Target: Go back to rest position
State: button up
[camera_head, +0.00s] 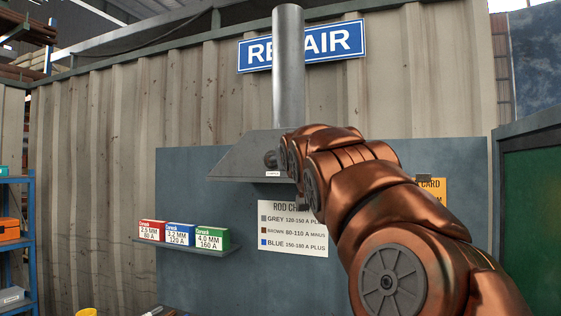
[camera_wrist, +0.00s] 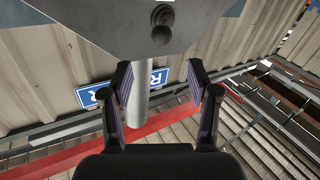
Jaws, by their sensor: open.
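My gripper (camera_wrist: 160,98) shows in the wrist view with its two dark fingers spread wide apart and nothing between them. A grey metal hood (camera_wrist: 125,22) with a dark round knob (camera_wrist: 162,24) fills the top of that view, beyond the fingertips. In the head view my bronze arm reaches up from the lower right to the grey hood (camera_head: 238,157). A dark knob (camera_head: 270,159) shows on the hood beside the arm's end. The gripper itself is hidden there. I cannot tell whether the fingers touch the hood.
A vertical metal pipe (camera_head: 289,65) rises from the hood past the blue REPAIR sign (camera_head: 340,42). Red, blue and green rod boxes (camera_head: 181,233) stand on a small shelf (camera_head: 190,250). A rod chart (camera_head: 288,240) hangs behind my arm. A blue rack (camera_head: 30,245) stands left.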

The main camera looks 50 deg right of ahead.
jog(key=shift+w, duration=0.1)
jog(key=w+a+f+n+g+y, duration=0.2)
jog(key=w+a+f+y, duration=0.15)
jog(key=a+f, duration=0.95)
jog(key=w+a+f+n+g+y, duration=0.25)
jog(key=a+f+y, duration=0.25)
jog(key=a+f, duration=0.9)
jog(key=s+a+f+n+g+y, duration=0.1)
jog(key=s+a+f+g, duration=0.3)
jog(key=s+f, duration=0.4)
jog(key=s+a+f+n+g+y, duration=0.1)
jog(key=s+a+f+g+y, duration=0.1)
jog(key=s+a+f, duration=0.3)
jog(key=s+f+g, duration=0.1)
jog(key=s+f, duration=0.3)
jog(key=f, duration=0.7)
jog(key=shift+a+g, duration=0.15)
jog(key=shift+g, duration=0.2)
jog(key=s+a+f+g, duration=0.1)
jog(key=s, duration=0.2)
jog(key=s+f+g, duration=0.1)
jog(key=s+f, duration=0.1)
jog(key=s, duration=0.1)
jog(key=s+a+f, duration=0.1)
jog(key=s, duration=0.1)
jog(key=shift+s+a+f+g+y, duration=0.35)
jog(key=shift+s+f+g, duration=0.05)
jog(key=shift+c, duration=0.3)
